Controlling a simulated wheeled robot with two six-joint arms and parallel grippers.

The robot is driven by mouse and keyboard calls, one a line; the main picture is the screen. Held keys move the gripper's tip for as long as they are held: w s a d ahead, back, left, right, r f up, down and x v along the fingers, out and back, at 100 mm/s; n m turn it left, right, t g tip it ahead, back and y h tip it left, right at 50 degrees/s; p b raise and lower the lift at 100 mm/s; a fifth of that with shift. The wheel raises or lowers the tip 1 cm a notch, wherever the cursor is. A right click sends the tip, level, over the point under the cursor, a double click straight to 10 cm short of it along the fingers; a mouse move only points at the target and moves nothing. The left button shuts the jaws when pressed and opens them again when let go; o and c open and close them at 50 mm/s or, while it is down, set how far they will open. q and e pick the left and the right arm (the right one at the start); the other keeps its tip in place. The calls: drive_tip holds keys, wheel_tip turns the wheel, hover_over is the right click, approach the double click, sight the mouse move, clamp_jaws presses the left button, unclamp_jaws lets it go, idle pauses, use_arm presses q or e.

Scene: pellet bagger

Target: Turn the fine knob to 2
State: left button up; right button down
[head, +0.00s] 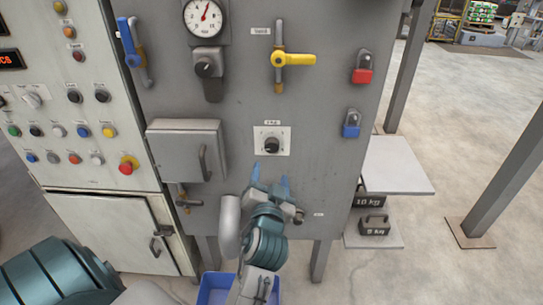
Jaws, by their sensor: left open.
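The likely fine knob (271,145) is a small black dial on a white square plate in the middle of the grey panel. Its markings are too small to read, so its setting cannot be told. My left gripper (270,177) is just below the knob in the picture, with its two blue fingertips apart and pointing up towards it. Nothing is between the fingers, and they look apart from the knob. My right gripper does not show.
A grey box with a handle (187,150) sticks out left of the knob. A yellow-handled valve (293,59) is above it. Red (362,68) and blue (351,124) padlocks hang at right. A blue bin (215,290) stands below.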

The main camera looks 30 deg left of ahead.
sight(271, 149)
use_arm(q)
drive_tip(key=p+x, duration=0.2)
drive_tip(key=x, duration=0.8)
drive_tip(key=shift+w+a+r, duration=0.15)
drive_tip(key=shift+w+a, duration=0.05)
drive_tip(key=shift+a, duration=0.1)
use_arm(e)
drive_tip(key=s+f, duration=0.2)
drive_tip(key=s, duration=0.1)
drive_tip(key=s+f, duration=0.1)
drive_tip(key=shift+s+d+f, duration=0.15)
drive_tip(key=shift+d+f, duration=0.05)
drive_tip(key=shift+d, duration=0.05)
use_arm(q)
drive_tip(key=c, duration=1)
